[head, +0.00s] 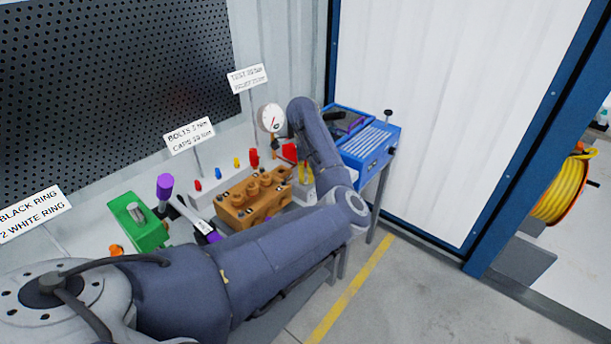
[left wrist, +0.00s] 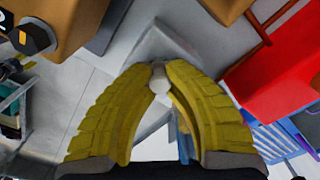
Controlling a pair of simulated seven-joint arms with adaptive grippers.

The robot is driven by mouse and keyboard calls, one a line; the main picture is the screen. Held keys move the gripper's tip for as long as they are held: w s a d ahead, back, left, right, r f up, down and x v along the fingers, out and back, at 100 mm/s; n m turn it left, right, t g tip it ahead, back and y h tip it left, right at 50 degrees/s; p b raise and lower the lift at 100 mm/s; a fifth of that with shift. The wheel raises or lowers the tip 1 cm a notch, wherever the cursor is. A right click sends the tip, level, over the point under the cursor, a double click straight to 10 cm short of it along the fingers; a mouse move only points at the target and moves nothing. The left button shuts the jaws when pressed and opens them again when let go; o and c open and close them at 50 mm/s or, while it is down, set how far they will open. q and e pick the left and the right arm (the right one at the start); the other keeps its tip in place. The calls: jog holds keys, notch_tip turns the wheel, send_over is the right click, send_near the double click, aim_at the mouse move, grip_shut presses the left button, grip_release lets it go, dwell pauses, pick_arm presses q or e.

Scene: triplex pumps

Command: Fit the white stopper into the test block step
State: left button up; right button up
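My left gripper (left wrist: 160,68) has its yellow fingers closed together at the tips on a small white piece with a rounded end, the white stopper (left wrist: 158,82). In the head view the yellow fingers (head: 307,184) are partly hidden by my arm, beside the right end of the brown pump block. The stopper cannot be made out there. In the left wrist view an orange-brown block (left wrist: 226,8) lies at the top edge, apart from the fingertips; I cannot tell whether it is the test block. My right gripper is not in view.
The brown pump block (head: 255,198) stands on the bench. A pressure gauge (head: 271,118) stands behind it. A blue toolbox (head: 368,146) is at the bench's right end. A green block (head: 137,222) and a purple-handled tool (head: 165,187) are at left. A red bin (left wrist: 278,78) shows at the right.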

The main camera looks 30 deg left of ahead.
pick_arm(q)
jog(key=o, duration=0.5)
jog(key=shift+c, duration=0.2)
notch_tip(320, 180, up, 12)
dwell(0.4)
jog(key=shift+a, duration=0.1)
